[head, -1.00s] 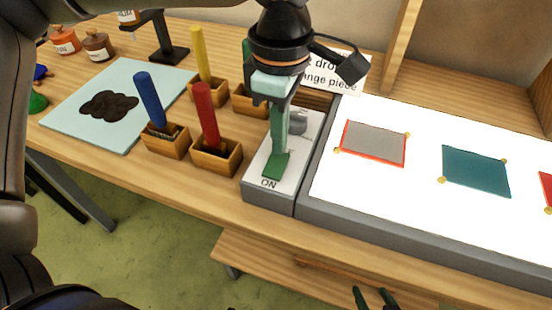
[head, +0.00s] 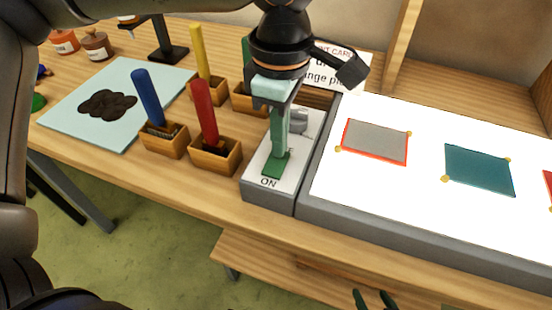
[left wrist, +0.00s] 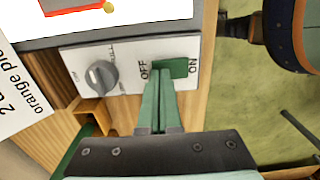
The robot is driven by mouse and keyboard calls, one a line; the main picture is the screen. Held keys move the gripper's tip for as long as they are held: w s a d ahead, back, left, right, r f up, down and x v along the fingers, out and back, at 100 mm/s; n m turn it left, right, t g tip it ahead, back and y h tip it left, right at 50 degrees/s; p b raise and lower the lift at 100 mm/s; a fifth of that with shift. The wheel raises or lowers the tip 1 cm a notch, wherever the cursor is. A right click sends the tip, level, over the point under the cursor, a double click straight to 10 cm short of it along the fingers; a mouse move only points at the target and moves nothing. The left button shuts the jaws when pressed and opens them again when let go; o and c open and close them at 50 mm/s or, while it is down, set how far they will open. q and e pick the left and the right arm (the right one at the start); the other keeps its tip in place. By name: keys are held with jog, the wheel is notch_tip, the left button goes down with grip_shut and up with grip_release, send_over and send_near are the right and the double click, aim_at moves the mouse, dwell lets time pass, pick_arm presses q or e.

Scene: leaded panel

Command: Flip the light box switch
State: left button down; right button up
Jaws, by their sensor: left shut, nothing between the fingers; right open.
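The light box (head: 335,210) is at the right, and its white top glows brightly. Its switch panel (head: 255,182) adjoins the left side, with a green rocker switch (head: 275,166) and the word ON at its near end. My left gripper (head: 278,150) is shut and empty, pointing down at the rocker. In the left wrist view its fingertips (left wrist: 164,84) overlap the rocker (left wrist: 172,67), between the OFF and ON labels; I cannot tell if they press it. My right gripper (head: 375,300) is open at the bottom edge, only its fingertips showing.
A grey knob (left wrist: 101,76) sits on the panel beside the rocker. Wooden holders with a red (head: 205,112) and a blue (head: 148,98) handled tool stand left of the panel. Glass pieces, one teal (head: 478,169), lie on the lit top. A printed card (head: 340,68) stands behind.

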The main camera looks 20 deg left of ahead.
pick_arm(q)
jog(key=shift+f+b, duration=0.3)
jog(key=shift+f, duration=0.05)
jog(key=shift+r+p, duration=2.4)
jog(key=shift+r, duration=1.15)
